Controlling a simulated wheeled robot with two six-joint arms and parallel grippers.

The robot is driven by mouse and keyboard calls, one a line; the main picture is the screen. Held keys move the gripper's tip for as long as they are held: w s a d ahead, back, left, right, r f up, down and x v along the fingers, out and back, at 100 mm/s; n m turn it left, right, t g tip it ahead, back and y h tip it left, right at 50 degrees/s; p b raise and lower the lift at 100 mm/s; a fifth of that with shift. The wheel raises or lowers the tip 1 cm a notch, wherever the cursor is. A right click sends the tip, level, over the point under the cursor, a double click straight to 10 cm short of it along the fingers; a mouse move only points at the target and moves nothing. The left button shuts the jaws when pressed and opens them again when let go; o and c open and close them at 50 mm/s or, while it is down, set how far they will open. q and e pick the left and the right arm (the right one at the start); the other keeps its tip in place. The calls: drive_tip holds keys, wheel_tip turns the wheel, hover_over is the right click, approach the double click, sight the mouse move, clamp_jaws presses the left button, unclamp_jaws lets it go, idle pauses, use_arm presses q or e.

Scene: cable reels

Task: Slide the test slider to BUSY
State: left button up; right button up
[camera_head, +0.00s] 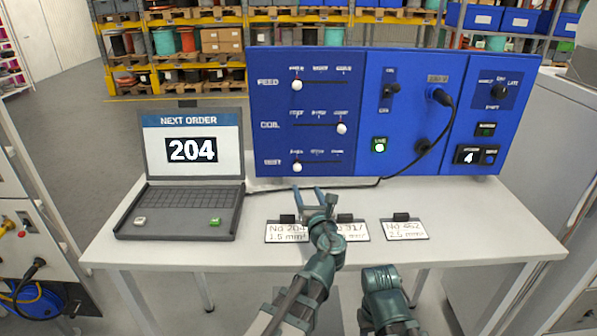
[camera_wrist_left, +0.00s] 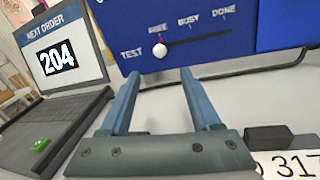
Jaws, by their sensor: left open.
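The blue control panel (camera_head: 430,60) stands at the back of the table. Its lowest slider row is the test slider, with a white knob (camera_head: 297,167) at the left end of its slot. In the left wrist view the row reads TEST, with FREE, BUSY and DONE from left to right, and the knob (camera_wrist_left: 160,51) sits under FREE. My left gripper (camera_head: 309,190) is open and empty, in front of and below the knob, apart from it. In the left wrist view its fingers (camera_wrist_left: 158,85) point toward the knob. My right arm shows at the bottom; its fingers cannot be made out.
A laptop (camera_head: 190,165) reading NEXT ORDER 204 stands left of the panel. Label cards lie at the front, one (camera_head: 404,230) clear to the right, others partly behind my left arm. A black cable (camera_head: 405,170) hangs from the panel and runs along the table behind my gripper.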

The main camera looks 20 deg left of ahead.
sight(298, 170)
use_arm(q)
drive_tip(key=x, duration=1.1)
drive_tip(key=shift+w+a, duration=0.1)
drive_tip(key=shift+w, duration=0.05)
clamp_jaws()
idle(1.0)
